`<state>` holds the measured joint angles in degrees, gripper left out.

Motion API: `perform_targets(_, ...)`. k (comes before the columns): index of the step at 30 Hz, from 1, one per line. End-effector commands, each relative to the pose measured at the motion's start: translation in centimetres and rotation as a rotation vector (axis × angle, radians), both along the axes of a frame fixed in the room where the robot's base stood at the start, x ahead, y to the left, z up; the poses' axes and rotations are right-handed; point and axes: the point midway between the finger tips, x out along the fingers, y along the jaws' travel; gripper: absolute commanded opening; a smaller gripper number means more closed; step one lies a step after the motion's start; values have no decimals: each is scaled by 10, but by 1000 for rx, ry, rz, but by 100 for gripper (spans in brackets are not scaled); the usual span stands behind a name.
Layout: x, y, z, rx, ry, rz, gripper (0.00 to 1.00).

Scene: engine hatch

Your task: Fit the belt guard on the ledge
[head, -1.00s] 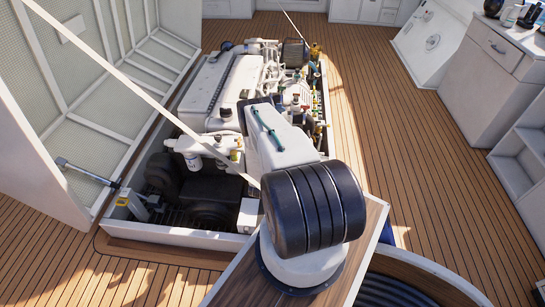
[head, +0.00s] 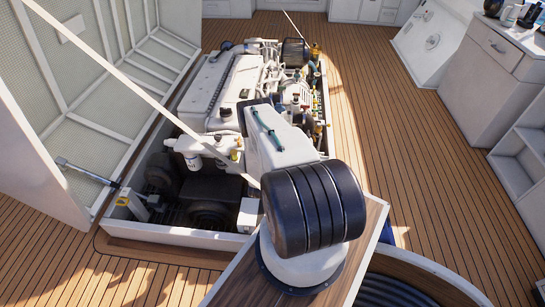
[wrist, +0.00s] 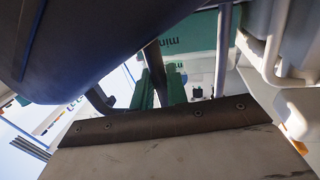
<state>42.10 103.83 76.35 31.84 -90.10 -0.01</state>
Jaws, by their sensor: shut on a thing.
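In the wrist view, my gripper (wrist: 158,102) shows as two green fingers close together, meeting a dark strip with several screws. The strip edges a pale, scuffed plate (wrist: 165,155), which I take to be the belt guard held in the fingers. The contact itself is partly hidden. In the head view, my own arm covers the gripper and the guard. I cannot make out the ledge for certain in either view.
The engine (head: 240,85) sits in an open floor hatch, with pipes and valves on its right side. The raised hatch lid (head: 85,110) stands at the left, with a strut (head: 85,172). White cabinets (head: 485,70) stand at the right. The plank floor between is clear.

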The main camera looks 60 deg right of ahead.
Motion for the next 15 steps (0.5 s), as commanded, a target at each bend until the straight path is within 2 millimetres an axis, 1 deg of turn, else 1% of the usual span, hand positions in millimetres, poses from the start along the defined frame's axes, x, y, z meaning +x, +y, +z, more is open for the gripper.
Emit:
perform_targets(7, 1, -1, 1, -3, -1, 0, 0)
perform_targets(15, 1, -1, -3, -3, -1, 0, 0)
